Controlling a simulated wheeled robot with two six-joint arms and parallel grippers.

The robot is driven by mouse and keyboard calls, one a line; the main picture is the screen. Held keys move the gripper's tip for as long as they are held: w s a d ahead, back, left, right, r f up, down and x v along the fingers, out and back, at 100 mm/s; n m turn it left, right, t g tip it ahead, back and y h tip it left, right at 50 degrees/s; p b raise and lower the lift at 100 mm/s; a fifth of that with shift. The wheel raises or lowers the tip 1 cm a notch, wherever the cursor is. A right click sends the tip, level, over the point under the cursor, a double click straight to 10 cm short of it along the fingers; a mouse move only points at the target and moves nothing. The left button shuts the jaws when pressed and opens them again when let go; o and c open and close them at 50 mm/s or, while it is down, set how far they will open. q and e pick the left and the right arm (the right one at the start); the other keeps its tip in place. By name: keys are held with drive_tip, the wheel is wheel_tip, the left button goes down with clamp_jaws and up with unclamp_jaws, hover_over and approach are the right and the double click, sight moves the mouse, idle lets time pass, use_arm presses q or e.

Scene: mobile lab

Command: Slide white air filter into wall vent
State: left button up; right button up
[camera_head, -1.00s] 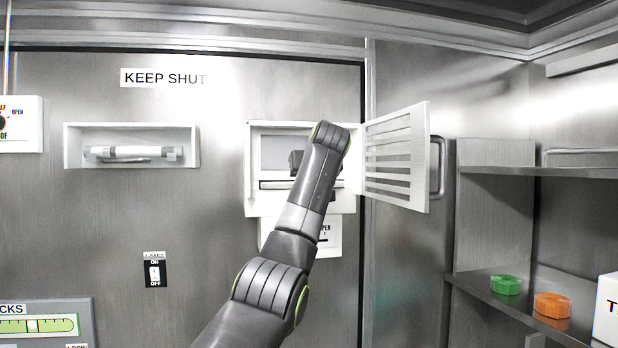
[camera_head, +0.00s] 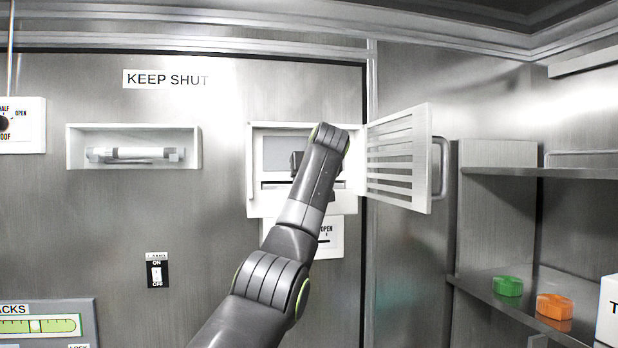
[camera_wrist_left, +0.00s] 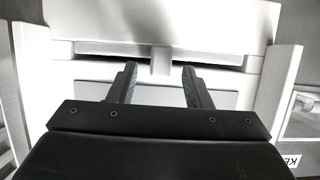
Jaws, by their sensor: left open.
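The wall vent (camera_head: 254,203) is a white box on the steel wall, with its louvred door (camera_head: 398,160) swung open to the right. Inside are a grey back panel and a dark slot. My left arm reaches up across the vent and hides part of its opening. My left gripper (camera_wrist_left: 157,78) is open at the opening, its two dark fingers apart and pointing in. A short white upright piece (camera_wrist_left: 161,61) shows beyond the fingertips, across the dark slot, apart from them. I cannot tell whether it belongs to the white air filter. My right gripper is not in view.
A white wall holder (camera_head: 72,150) with a flashlight-like cylinder (camera_head: 138,154) is left of the vent. A lamp switch (camera_head: 157,271) is below. Shelves at right carry a green piece (camera_head: 508,286) and an orange piece (camera_head: 554,307). The door's handle (camera_head: 440,168) sticks out right.

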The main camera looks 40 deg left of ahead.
use_arm(q)
drive_tip(key=b+v, duration=0.8)
drive_tip(key=v, duration=0.9)
drive_tip(key=shift+d, duration=0.25)
